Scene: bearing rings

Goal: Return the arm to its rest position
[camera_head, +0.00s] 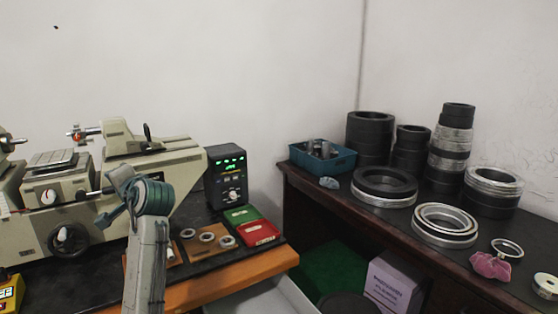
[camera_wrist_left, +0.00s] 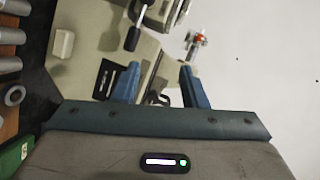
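My left arm (camera_head: 147,260) comes up from the bottom of the head view, in front of the grey-beige machine. My left gripper shows in the left wrist view (camera_wrist_left: 160,82), with two blue fingers apart and nothing between them. Its fingers point toward the machine (camera_wrist_left: 75,20), with a gap I cannot judge. In the head view the gripper is partly hidden by the wrist. Several bearing rings (camera_head: 207,237) lie on a brown board to the right of the arm; ring shapes also show at the left edge of the wrist view (camera_wrist_left: 15,95). My right gripper is not in view.
The machine (camera_head: 165,170) stands close behind the arm. A black display box (camera_head: 228,177), a green tray (camera_head: 241,215) and a red tray (camera_head: 262,233) are to its right. A dark bench (camera_head: 340,200) carries a blue bin (camera_head: 340,163) and several large rings.

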